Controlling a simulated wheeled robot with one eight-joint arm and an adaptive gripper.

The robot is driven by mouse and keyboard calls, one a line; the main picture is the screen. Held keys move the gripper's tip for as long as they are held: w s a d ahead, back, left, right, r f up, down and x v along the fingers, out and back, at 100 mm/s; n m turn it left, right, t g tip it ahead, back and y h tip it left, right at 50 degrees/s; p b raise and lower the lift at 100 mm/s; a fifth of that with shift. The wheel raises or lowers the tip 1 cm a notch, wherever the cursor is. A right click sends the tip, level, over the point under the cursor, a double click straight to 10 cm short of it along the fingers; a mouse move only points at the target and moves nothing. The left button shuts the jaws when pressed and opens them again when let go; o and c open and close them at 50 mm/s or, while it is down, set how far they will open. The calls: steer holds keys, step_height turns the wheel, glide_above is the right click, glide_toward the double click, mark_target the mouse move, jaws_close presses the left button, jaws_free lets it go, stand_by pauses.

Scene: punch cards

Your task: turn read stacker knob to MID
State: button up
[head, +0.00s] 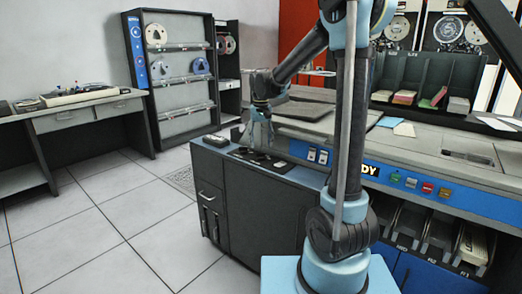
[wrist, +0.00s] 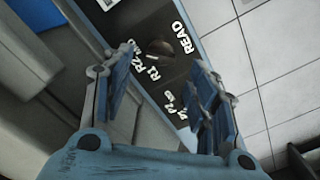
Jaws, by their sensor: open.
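The read stacker knob (wrist: 159,48) is a dark round knob on a black panel, high in the wrist view. The word READ is printed to its right, and R1, R2 and a smaller mark sit around its lower left. I cannot tell clearly which mark it points at. My gripper (wrist: 152,80) is open, its blue fingers on either side of the view with the knob beyond and between them, apart from it. In the head view my gripper (head: 258,130) hangs over the left end of the counter and hides the knob there.
A second group of marks with P2 (wrist: 167,103) is partly hidden by the right finger. The machine counter (head: 440,165) runs right, with slanted card pockets (head: 400,222) below. Pale tiled floor (head: 110,215) is free to the left. A tape rack (head: 170,75) stands behind.

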step_height(320, 180, up, 7)
steer(key=shift+r, duration=0.15)
stand_by(0.4)
